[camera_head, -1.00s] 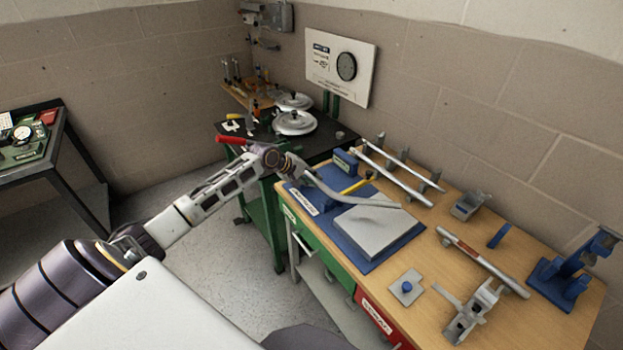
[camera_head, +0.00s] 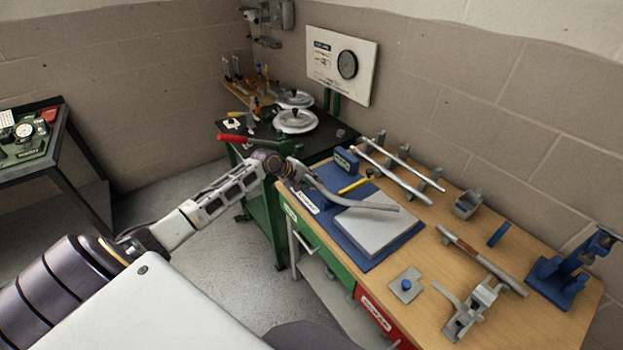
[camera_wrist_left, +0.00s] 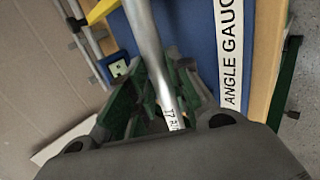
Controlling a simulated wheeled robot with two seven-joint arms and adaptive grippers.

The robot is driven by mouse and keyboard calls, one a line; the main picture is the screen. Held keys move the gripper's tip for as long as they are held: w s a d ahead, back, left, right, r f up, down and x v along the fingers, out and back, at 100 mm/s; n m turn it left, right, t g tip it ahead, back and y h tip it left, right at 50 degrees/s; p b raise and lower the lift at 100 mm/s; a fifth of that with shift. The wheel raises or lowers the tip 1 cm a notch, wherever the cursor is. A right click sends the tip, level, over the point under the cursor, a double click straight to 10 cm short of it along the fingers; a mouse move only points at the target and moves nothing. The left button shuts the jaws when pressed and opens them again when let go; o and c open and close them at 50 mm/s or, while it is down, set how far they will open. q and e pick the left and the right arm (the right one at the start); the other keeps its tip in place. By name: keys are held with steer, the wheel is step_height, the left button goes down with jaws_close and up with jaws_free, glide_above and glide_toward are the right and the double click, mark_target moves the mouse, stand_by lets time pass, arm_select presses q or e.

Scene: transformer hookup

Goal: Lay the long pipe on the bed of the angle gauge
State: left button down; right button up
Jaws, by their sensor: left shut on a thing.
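The long pipe (camera_head: 335,199) is grey and bent, with a red end (camera_head: 232,137) at the upper left. My left gripper (camera_head: 294,172) is shut on it near the left edge of the workbench. The pipe also shows close up in the left wrist view (camera_wrist_left: 148,45), running between the fingers (camera_wrist_left: 165,92). The angle gauge (camera_head: 376,262) is a blue board with a light grey plate (camera_head: 378,232), a yellow pointer (camera_head: 355,185) and a white label (camera_wrist_left: 230,50). The pipe's far part lies across the view of the grey plate; whether it touches cannot be told. My right gripper is out of view.
Two straight pipes (camera_head: 392,170) lie on supports behind the gauge. Another pipe (camera_head: 480,258), a grey clamp (camera_head: 475,310) and a blue stand (camera_head: 562,278) are to the right. A dark-topped cart (camera_head: 250,150) stands behind my left gripper.

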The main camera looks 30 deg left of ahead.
arm_select(q)
steer(key=shift+f, duration=0.75)
steer(key=c, duration=1.2)
jaws_free()
steer(key=shift+f, duration=0.15)
steer(key=shift+s, duration=0.1)
steer(key=v, duration=1.2)
steer(key=shift+m, duration=0.3)
